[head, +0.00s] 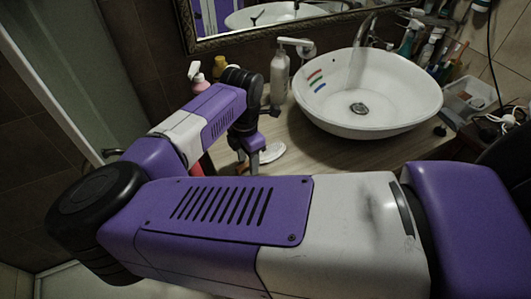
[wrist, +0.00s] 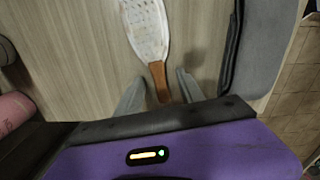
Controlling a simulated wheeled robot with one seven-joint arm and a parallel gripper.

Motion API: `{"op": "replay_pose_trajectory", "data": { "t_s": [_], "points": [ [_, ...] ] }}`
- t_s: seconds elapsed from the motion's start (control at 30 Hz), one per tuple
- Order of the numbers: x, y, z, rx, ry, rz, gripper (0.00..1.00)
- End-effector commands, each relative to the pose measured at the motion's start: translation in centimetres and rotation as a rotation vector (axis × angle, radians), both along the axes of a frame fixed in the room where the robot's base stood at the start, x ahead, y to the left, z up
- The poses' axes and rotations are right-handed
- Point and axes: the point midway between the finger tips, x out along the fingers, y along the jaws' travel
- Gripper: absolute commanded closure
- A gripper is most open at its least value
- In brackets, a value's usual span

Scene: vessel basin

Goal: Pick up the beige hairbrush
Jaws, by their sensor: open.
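The beige hairbrush (wrist: 146,28) lies on the wooden counter in the wrist view, its pale perforated head at the top and its brown handle (wrist: 158,82) pointing down toward me. My gripper (wrist: 160,80) is open, with one finger on each side of the handle and a gap on both sides. I cannot tell how high the fingers are above the counter. In the head view, my gripper (head: 249,163) points down at the counter beside the pale brush head (head: 270,153); my arm hides the handle there.
A white basin (head: 395,117) stands to the right on the counter (head: 300,150). A soap dispenser (head: 280,80) and a pink bottle (head: 199,82) stand behind my gripper. A grey, dark-edged object (wrist: 262,45) lies right of the brush in the wrist view. Bare counter shows left of the brush.

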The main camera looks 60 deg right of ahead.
Motion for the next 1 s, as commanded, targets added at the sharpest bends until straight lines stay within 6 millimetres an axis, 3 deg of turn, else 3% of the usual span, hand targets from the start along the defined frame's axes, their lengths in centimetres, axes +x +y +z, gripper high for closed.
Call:
{"op": "replay_pose_trajectory", "data": {
  "t_s": [0.1,0.33,0.77,1.0],
  "points": [
    [0.0,0.0,0.0,0.000,0.000,0.000,0.56],
    [0.0,0.0,0.0,0.000,0.000,0.000,1.00],
    [0.0,0.0,0.4,0.000,0.000,0.001,1.00],
    [0.1,0.0,2.9,-0.001,-0.004,-0.001,1.00]
  ]
}}
